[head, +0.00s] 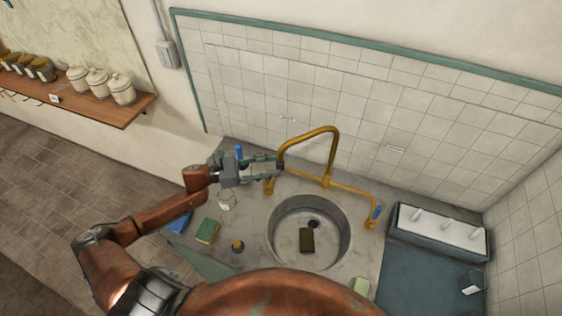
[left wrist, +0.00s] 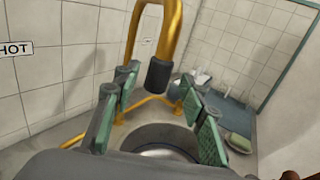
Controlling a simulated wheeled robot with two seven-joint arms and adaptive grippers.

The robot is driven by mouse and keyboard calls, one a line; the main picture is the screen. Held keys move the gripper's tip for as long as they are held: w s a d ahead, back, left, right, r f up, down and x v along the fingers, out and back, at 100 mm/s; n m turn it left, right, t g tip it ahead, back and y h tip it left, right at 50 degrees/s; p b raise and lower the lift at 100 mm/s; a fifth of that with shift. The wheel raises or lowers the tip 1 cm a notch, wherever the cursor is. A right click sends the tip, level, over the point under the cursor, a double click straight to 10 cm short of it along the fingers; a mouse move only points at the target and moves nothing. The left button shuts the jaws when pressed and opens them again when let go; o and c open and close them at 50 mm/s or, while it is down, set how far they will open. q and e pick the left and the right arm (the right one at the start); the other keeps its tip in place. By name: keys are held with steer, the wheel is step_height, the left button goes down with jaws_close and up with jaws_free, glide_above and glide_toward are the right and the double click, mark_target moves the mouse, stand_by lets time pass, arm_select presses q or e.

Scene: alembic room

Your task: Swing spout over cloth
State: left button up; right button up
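The brass spout (head: 334,150) arches up from the tap behind the sink (head: 272,243), and its free end hangs to the left. My left gripper (head: 279,165) is at that free end, left of the arch. In the left wrist view the spout's black nozzle (left wrist: 159,74) hangs between the spread green-padded fingers of the left gripper (left wrist: 157,82), with gaps on both sides. A dark olive rectangular piece (head: 307,240), possibly the cloth, lies in the basin, near the drain. My right gripper is not in view.
A blue tap handle (head: 377,212) stands right of the sink. A glass jar (head: 227,200), a green block (head: 207,231) and a small dark pot (head: 238,246) stand on the counter at left. A drying rack (head: 440,232) stands at right. The tiled wall is close behind the spout.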

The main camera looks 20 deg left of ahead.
mark_target(281, 165)
arm_select(q)
steer(key=x, duration=0.2)
steer(key=shift+w+d+p, duration=0.2)
steer(key=shift+w+p, duration=0.1)
steer(key=shift+w+d, duration=0.2)
steer(key=shift+d, duration=0.2)
steer(key=c, duration=0.8)
jaws_close()
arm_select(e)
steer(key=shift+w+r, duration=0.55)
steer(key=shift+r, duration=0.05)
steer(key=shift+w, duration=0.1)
